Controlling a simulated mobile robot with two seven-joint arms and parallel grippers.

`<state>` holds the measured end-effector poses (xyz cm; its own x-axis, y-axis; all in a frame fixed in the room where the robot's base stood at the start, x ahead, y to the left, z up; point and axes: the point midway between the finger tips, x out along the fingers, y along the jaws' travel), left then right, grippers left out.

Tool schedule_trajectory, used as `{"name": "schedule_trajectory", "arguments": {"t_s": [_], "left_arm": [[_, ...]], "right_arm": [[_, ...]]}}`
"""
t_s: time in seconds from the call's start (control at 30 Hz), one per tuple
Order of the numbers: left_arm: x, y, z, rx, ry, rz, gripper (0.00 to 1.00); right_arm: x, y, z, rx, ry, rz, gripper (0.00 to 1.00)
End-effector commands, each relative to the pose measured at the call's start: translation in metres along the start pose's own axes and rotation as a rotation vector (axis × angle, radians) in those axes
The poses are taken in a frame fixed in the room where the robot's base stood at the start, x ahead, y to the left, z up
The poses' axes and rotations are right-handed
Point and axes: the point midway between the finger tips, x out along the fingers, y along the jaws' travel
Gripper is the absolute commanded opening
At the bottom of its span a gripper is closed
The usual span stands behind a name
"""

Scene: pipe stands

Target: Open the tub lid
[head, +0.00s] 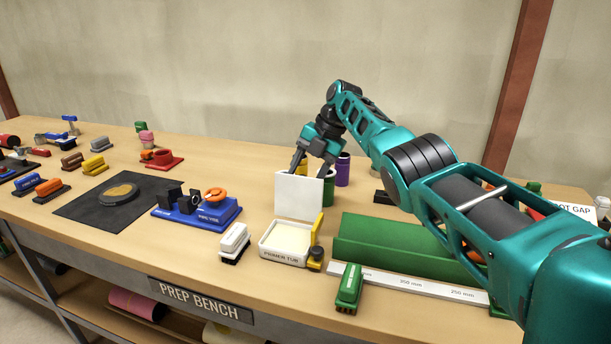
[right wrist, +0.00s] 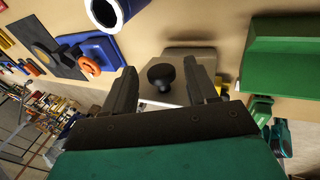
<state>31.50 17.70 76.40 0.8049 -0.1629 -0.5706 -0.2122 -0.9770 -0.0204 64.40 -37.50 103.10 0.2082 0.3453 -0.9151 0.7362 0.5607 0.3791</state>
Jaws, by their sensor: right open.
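The white primer tub (head: 285,254) stands near the bench's front edge in the head view. Its white lid (head: 299,196) stands upright at the tub's back edge, so the tub's pale inside (head: 287,237) shows. My right gripper (head: 309,170) is behind the lid's top edge with its fingers apart. In the right wrist view a black knob (right wrist: 161,76) on a grey-white panel shows between the open fingers (right wrist: 162,72). I cannot tell whether either finger touches the knob. My left gripper is not in view.
A yellow-handled brush (head: 317,240) stands at the tub's right side. A green tray (head: 390,242), a metal ruler (head: 400,281) and a green brush (head: 349,289) lie to the right. A white brush (head: 234,242) and a blue pipe vise (head: 197,210) are left. Pipe pieces (head: 343,169) stand behind.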

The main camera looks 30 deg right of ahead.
Motion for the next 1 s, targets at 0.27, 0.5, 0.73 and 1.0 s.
{"name": "schedule_trajectory", "arguments": {"t_s": [0.27, 0.5, 0.73, 1.0], "left_arm": [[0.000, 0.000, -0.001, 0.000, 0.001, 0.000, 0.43], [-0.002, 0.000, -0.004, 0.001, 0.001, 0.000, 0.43], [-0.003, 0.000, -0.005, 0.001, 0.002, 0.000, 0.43], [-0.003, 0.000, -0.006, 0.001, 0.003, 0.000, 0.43]], "right_arm": [[-0.061, 0.000, 0.001, 0.001, -0.005, 0.003, 0.58], [-0.105, 0.000, 0.000, 0.003, -0.002, 0.001, 0.58], [-0.118, -0.001, 0.000, 0.002, -0.001, -0.001, 0.58], [-0.118, -0.001, 0.000, 0.001, -0.001, -0.001, 0.58]]}}
